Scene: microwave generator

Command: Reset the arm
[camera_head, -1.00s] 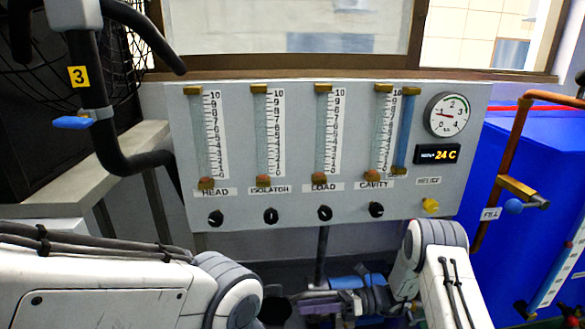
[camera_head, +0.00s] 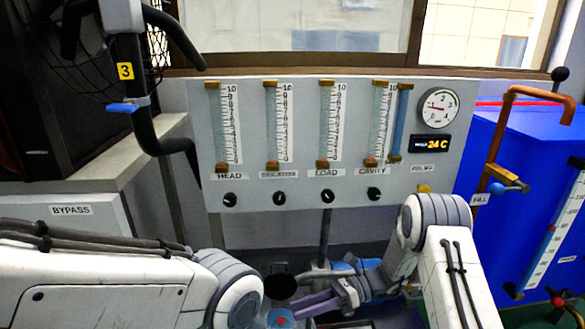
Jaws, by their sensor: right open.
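My right arm (camera_head: 440,235) comes in from the lower right and bends back toward the middle. My right gripper (camera_head: 288,307) is low in the middle, with purple-grey fingers pointing left. It is open, and I see nothing held in it. My left arm (camera_head: 110,280) comes in from the lower left and ends in a rounded joint. Its gripper is not in view. The grey gauge panel (camera_head: 350,197) stands behind and above both arms, apart from them.
Black knobs line the panel's lower edge, including one under HEAD (camera_head: 230,199). A blue tank (camera_head: 530,230) with a copper pipe (camera_head: 497,140) stands at right. A black bent pipe (camera_head: 150,135) and a BYPASS box (camera_head: 70,210) are at left. A blue, red-dotted part (camera_head: 281,319) lies near the right fingers.

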